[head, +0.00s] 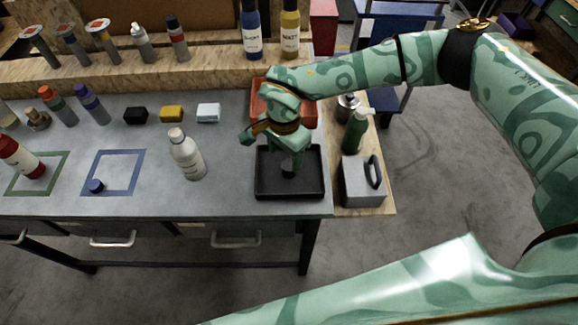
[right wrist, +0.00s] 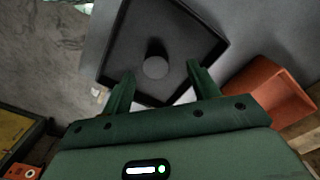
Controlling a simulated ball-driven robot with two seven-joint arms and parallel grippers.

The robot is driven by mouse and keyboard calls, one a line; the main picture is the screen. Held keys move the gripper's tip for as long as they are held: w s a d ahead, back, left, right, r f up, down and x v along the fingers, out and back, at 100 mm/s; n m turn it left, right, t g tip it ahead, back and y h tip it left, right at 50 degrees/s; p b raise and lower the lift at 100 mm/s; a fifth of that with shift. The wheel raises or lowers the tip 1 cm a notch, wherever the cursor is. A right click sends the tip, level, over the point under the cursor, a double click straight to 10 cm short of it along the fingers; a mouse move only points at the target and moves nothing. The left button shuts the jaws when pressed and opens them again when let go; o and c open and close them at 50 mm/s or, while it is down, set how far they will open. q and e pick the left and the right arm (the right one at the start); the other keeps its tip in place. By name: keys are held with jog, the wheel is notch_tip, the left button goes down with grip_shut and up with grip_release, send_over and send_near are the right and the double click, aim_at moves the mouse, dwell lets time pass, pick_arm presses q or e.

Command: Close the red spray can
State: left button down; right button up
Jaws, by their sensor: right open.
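The red spray can (head: 20,158) stands in the green-outlined square (head: 47,184) at the left edge of the head view. I cannot tell whether its top is covered. A small dark cylinder, perhaps a cap (head: 288,171), sits in the black tray (head: 263,190); it also shows in the right wrist view (right wrist: 155,67) with a grey round top. My right gripper (head: 289,158) is above the tray, open, fingers pointing down. In the right wrist view its fingers (right wrist: 161,84) lie either side of the cylinder's line, with nothing between them. My left gripper is not in view.
A blue cap (head: 96,186) lies in the blue-outlined square (head: 122,170). A white bottle (head: 187,155) stands between that square and the tray. A red-orange bin (head: 301,110) is behind the tray. A grey box with a handle (head: 362,182) stands to the right.

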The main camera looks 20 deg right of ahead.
aim_at(289, 165)
jog(key=f, duration=0.2)
jog(key=d+f, duration=0.1)
jog(key=f, duration=0.2)
jog(key=shift+s+f+b, duration=0.15)
jog(key=shift+b, duration=0.25)
jog(key=c, duration=1)
